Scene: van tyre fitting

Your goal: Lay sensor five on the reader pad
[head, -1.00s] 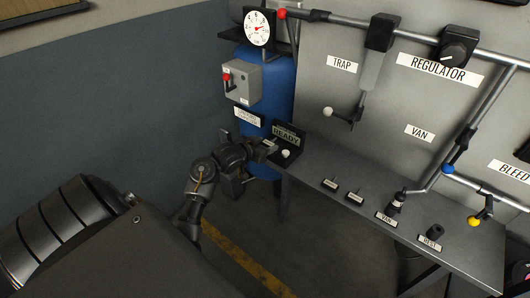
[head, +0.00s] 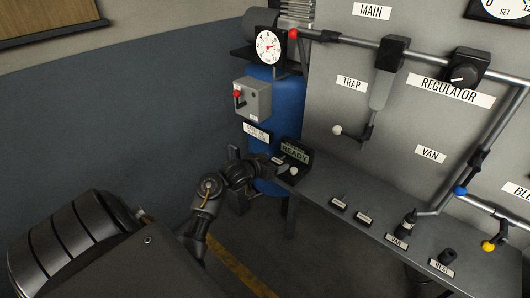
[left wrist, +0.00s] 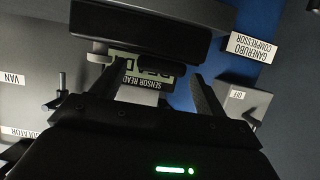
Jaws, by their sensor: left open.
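The reader (head: 296,153) stands at the far left end of the grey bench, with a greenish display reading READY. In the left wrist view, the reader's label (left wrist: 140,86) starting "SENSOR READ" shows upside down between my fingers. My left gripper (head: 262,167) is open, right beside the front of the reader. In the left wrist view its fingers (left wrist: 155,92) are apart, with no sensor clearly held. My right gripper is out of view.
The blue compressor tank (head: 284,100) and grey switch box (head: 253,99) stand behind the reader. Pipes and the trap lever (head: 352,134) overhang the bench. A dark fitting (head: 408,223) stands at VAN, another (head: 447,257) at REST. The bench (head: 318,190) is bare between reader and tags.

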